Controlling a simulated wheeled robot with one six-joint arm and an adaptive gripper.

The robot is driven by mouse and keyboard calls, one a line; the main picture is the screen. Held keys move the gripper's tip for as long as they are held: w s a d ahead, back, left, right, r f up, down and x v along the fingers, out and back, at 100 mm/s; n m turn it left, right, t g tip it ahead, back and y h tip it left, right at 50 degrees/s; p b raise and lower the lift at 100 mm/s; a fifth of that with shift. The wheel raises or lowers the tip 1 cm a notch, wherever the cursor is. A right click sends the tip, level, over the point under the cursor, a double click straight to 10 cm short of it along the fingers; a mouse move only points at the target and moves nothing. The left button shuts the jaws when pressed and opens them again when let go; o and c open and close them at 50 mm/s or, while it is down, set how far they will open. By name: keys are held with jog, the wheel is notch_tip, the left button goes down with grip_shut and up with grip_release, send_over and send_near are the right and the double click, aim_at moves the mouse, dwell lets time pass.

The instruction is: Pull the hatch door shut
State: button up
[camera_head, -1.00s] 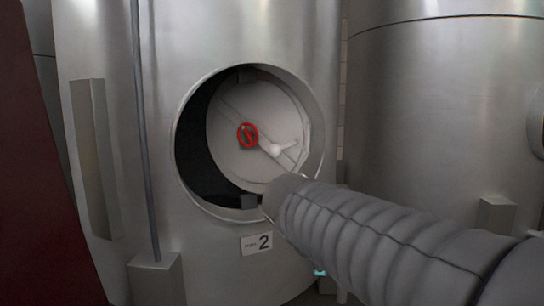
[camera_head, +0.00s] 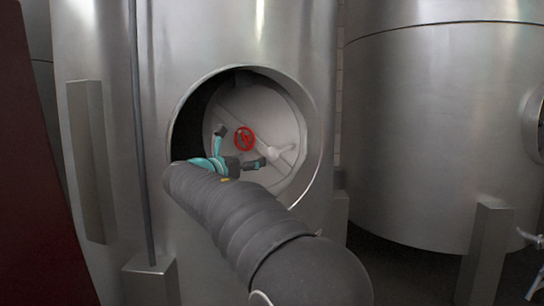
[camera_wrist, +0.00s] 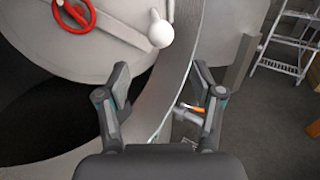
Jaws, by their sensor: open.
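The hatch door (camera_head: 285,112) is a round pale grey disc with a red handwheel (camera_head: 244,138), a diagonal bar and a white knob (camera_head: 275,153). It stands ajar in the round steel hatch rim (camera_head: 316,160), with a dark gap at its left. My gripper (camera_head: 241,146) is open and empty in front of the door's lower left. In the wrist view, the handwheel (camera_wrist: 73,14) and the knob (camera_wrist: 160,33) lie beyond my open fingers (camera_wrist: 160,68). A curved metal rim passes between the fingers, apparently untouched.
A tall post (camera_head: 90,165) stands on the tank (camera_head: 290,30) left of the hatch. A second large tank (camera_head: 430,120) stands at the right.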

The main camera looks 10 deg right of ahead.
aim_at(269, 155)
jog(key=x, duration=1.1)
jog(key=shift+w+d+p, duration=0.2)
jog(key=shift+w+p, duration=0.05)
jog(key=shift+p, duration=0.15)
grip_shut()
